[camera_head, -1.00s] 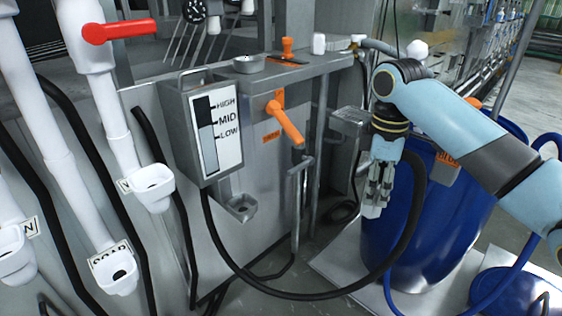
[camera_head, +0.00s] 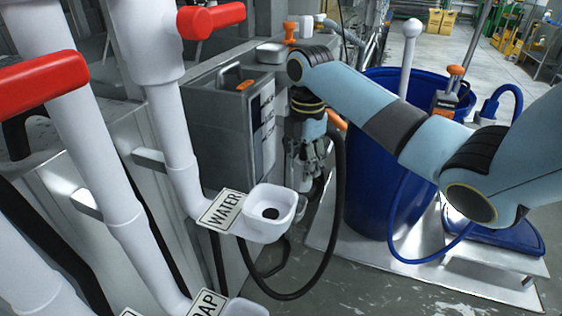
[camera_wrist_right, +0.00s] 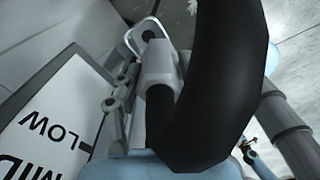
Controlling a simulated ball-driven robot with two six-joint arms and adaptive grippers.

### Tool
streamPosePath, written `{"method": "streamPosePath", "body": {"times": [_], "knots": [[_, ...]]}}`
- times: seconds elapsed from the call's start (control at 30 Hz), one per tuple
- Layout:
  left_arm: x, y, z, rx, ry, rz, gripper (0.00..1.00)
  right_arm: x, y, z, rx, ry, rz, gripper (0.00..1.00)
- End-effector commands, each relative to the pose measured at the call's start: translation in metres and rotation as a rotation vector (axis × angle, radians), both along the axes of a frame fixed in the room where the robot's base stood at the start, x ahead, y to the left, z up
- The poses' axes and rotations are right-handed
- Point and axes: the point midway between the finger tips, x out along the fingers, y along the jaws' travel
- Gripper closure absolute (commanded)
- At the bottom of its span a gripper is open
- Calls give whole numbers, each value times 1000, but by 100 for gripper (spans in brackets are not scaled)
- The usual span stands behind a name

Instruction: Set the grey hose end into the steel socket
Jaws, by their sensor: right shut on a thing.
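My right gripper (camera_head: 306,172) hangs pointing down beside the level-gauge box, shut on the grey hose end (camera_wrist_right: 157,68). The black hose (camera_wrist_right: 218,85) arches up from it across the right wrist view and shows as a loop in the head view (camera_head: 335,215). The steel socket (camera_wrist_right: 131,38) shows just past the hose end in the right wrist view, a pale rim around a dark hole. The hose end overlaps it there; I cannot tell whether they touch. In the head view the gripper largely hides that spot. My left gripper is not in view.
A white WATER cup (camera_head: 271,212) on a white pipe stands in front, with red valve handles (camera_head: 210,20) above. The gauge box (camera_head: 222,118) is left of the gripper. A blue barrel (camera_head: 375,190) stands to its right. Open floor lies in front.

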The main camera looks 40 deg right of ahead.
Motion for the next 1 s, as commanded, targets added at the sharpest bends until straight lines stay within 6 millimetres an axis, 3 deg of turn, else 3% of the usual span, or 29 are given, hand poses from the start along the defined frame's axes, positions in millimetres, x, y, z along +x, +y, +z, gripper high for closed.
{"method": "streamPosePath", "body": {"times": [0.1, 0.3, 0.67, 1.0], "knots": [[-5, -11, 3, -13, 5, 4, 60, 10, 1, -6, 1, -2, 257, 100], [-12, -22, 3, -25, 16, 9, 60, 17, 1, -13, -1, -4, 483, 100], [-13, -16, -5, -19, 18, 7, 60, 19, 2, -22, -2, -4, 533, 100], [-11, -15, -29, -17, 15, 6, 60, 18, 2, -44, -2, -3, 533, 100]]}}
